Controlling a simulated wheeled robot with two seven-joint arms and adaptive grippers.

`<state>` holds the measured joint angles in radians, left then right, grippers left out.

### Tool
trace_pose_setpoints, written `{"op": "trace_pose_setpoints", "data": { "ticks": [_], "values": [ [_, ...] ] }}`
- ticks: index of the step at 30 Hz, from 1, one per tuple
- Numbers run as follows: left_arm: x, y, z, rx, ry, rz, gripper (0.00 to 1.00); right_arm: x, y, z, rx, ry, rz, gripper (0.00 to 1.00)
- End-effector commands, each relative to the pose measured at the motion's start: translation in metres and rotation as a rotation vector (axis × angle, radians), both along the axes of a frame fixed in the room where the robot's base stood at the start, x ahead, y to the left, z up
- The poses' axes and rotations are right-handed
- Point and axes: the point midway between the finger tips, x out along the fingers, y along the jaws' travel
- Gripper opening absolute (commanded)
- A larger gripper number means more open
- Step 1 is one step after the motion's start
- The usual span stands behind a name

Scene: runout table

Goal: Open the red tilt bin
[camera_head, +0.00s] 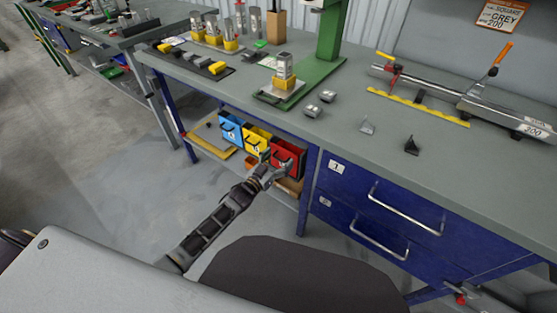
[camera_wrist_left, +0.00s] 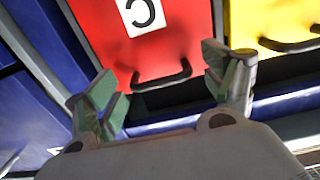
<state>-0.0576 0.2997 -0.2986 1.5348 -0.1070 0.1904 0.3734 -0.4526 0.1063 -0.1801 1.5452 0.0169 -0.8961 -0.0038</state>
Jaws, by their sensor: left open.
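The red tilt bin (camera_head: 289,153) is at the right end of a row of bins under the bench top. In the left wrist view its red front (camera_wrist_left: 185,40) fills the upper middle, with a white number label and a black bar handle (camera_wrist_left: 162,80). My left gripper (camera_head: 276,173) is in front of the red bin. Its jaws are open, with the green-padded fingers (camera_wrist_left: 160,77) on either side of the handle in the picture. I cannot tell whether they touch it. My right gripper is not in view.
A yellow bin (camera_head: 256,139) and a blue bin (camera_head: 230,128) stand to the left of the red one. Blue drawers (camera_head: 375,215) with metal handles are to its right, past a blue bench leg. The bench top (camera_head: 340,130) above overhangs the bins. Open floor lies at the left.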

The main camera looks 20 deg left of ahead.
Motion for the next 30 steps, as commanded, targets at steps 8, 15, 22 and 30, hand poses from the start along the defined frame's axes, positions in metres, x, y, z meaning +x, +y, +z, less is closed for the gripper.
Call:
{"op": "trace_pose_setpoints", "data": {
  "ticks": [8,15,22,30],
  "values": [
    [0.0016,-0.0006,-0.0001,0.000,0.000,0.000,0.83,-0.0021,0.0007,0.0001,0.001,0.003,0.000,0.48],
    [0.0014,-0.0004,-0.0001,0.000,0.000,0.000,0.64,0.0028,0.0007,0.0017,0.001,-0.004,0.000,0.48],
    [0.0015,-0.0005,0.0001,0.000,0.000,0.000,0.34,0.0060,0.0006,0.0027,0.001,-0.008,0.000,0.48],
    [0.0017,-0.0004,0.0005,0.000,-0.001,0.000,0.00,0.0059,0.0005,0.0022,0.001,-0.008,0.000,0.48]
  ]
}}
